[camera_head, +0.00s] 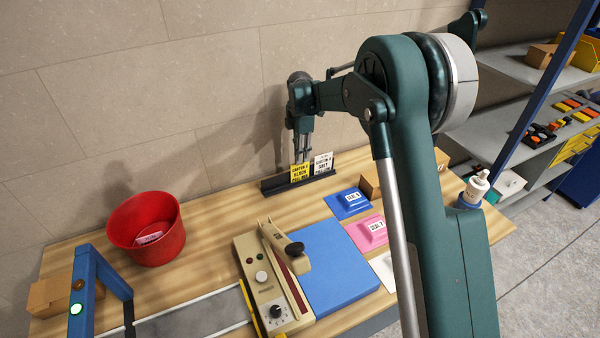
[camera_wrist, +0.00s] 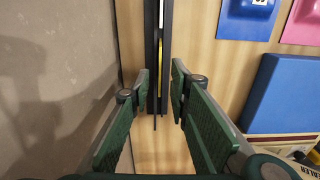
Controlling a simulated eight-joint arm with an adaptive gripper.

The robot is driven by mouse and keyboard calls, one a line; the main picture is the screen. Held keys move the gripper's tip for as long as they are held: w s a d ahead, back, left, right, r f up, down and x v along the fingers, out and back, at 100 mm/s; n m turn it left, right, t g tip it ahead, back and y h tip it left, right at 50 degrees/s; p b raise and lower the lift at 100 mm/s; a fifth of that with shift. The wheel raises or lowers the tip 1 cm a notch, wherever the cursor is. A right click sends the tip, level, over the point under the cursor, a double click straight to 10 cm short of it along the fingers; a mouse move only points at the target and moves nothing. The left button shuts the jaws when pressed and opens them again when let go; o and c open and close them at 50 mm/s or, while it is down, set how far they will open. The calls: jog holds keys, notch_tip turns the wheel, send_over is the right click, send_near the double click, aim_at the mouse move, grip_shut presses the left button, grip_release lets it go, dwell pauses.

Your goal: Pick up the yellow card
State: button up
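The yellow card (camera_head: 299,173) with black print stands upright in a dark slotted holder (camera_head: 283,186) at the back of the wooden table. In the wrist view, its top edge shows as a thin yellow strip (camera_wrist: 160,62) in the holder's slot. A white printed card (camera_head: 323,163) stands in the same holder to its right. My gripper (camera_head: 303,158) points down just above and behind the yellow card. In the wrist view, my gripper (camera_wrist: 159,82) is open, with a finger on each side of the holder. Contact with the card cannot be made out.
The wall rises close behind the holder. A red bucket (camera_head: 146,232) stands at the left. A beige press device (camera_head: 271,275), a blue pad (camera_head: 325,265), and blue (camera_head: 348,203) and pink (camera_head: 368,232) seal pieces lie in front. Bare table lies between bucket and holder.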

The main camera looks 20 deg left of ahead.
aim_at(300, 171)
jog(key=shift+f, duration=0.2)
jog(key=shift+f+p, duration=0.35)
jog(key=shift+f, duration=2.25)
grip_shut()
